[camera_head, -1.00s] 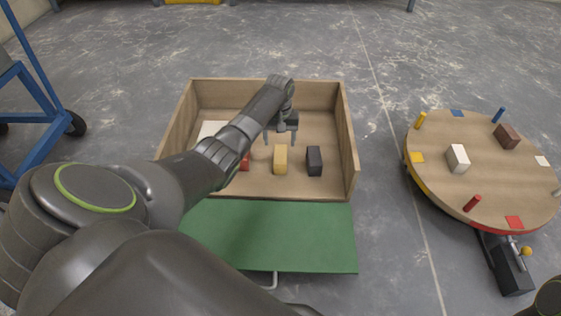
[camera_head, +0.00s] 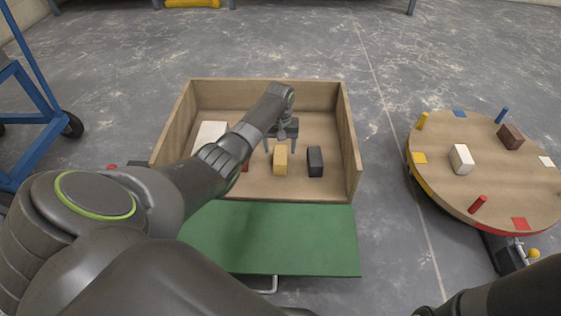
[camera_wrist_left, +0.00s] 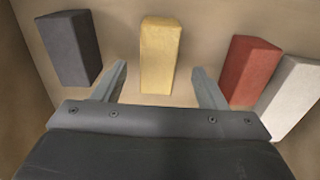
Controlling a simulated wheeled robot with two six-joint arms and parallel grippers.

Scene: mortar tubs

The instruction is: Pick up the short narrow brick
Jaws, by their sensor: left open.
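A yellow brick (camera_head: 281,162) lies in the open wooden box, with a black brick (camera_head: 315,162) to its right. A red brick (camera_head: 245,166) is to its left, mostly hidden by my left arm. A white block (camera_head: 211,133) is farther left. I cannot tell for sure which one is the short narrow brick. My left gripper (camera_head: 280,148) is open and empty at the yellow brick. In the left wrist view its fingers (camera_wrist_left: 160,76) are on either side of the yellow brick (camera_wrist_left: 160,55), apart from it; the black (camera_wrist_left: 69,48), red (camera_wrist_left: 250,70) and white (camera_wrist_left: 291,95) pieces also show.
The wooden box (camera_head: 352,140) has side and back walls, with a green panel (camera_head: 280,240) in front. A round wooden turntable (camera_head: 450,185) with pegs and blocks stands at the right. A blue frame (camera_head: 30,120) is at the left. My right arm shows at the bottom right.

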